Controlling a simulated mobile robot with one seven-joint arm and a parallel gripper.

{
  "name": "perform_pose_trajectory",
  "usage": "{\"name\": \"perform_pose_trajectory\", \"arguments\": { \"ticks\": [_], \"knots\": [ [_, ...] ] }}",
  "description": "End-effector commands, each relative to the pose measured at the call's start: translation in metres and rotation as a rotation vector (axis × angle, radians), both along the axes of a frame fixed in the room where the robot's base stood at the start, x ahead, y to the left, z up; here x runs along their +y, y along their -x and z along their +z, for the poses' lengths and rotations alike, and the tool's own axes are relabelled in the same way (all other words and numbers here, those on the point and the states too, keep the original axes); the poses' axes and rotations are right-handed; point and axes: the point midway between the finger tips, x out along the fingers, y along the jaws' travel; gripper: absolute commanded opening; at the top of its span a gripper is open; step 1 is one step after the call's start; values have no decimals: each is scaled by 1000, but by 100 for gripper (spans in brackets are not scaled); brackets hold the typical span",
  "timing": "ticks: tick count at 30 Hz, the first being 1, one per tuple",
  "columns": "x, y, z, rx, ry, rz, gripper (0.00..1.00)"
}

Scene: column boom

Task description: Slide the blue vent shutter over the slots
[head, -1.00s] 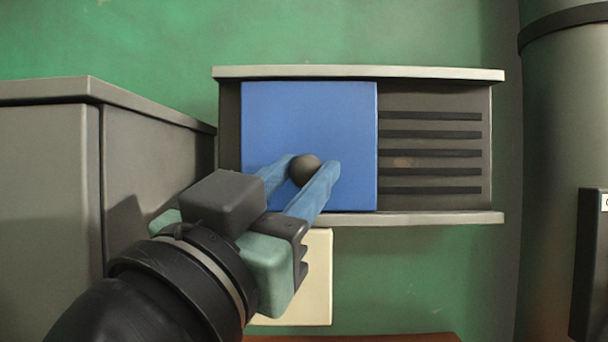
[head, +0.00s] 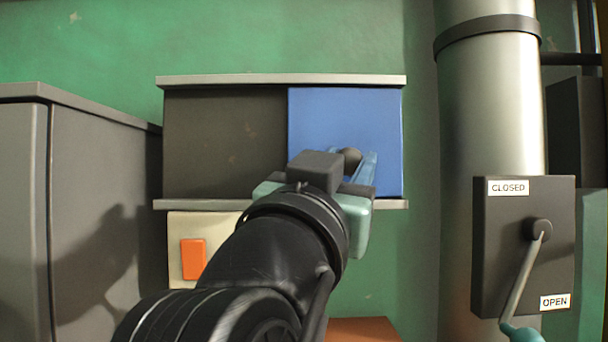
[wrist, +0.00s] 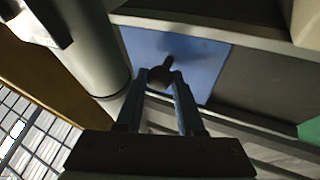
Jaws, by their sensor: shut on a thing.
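The blue vent shutter (head: 318,122) sits at the right end of its frame, between the upper and lower rails (head: 280,81). No slots show; the dark panel (head: 222,140) left of the shutter is plain. The shutter's dark round knob (head: 350,158) is between the blue fingers of my gripper (head: 358,164). In the wrist view, my gripper (wrist: 164,80) is shut on the knob (wrist: 160,74), with the blue shutter (wrist: 190,58) behind it. My gripper and arm hide the shutter's lower left part in the head view.
A grey cabinet (head: 100,220) stands at the left. A pale plate with an orange switch (head: 193,258) is below the frame. At the right are a thick pipe (head: 490,110) and a dark box (head: 490,240) with a lever, marked CLOSED and OPEN.

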Motion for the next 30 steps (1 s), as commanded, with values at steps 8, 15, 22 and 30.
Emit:
{"name": "perform_pose_trajectory", "arguments": {
  "ticks": [8, 15, 22, 30],
  "knots": [
    [-12, 2, 0, 1, -2, -14, 0],
    [-13, 2, 0, 1, -4, -16, 60],
    [-11, 2, 0, 2, -3, -12, 66],
    [-12, -1, -7, 3, -2, -10, 66]
  ]
}}
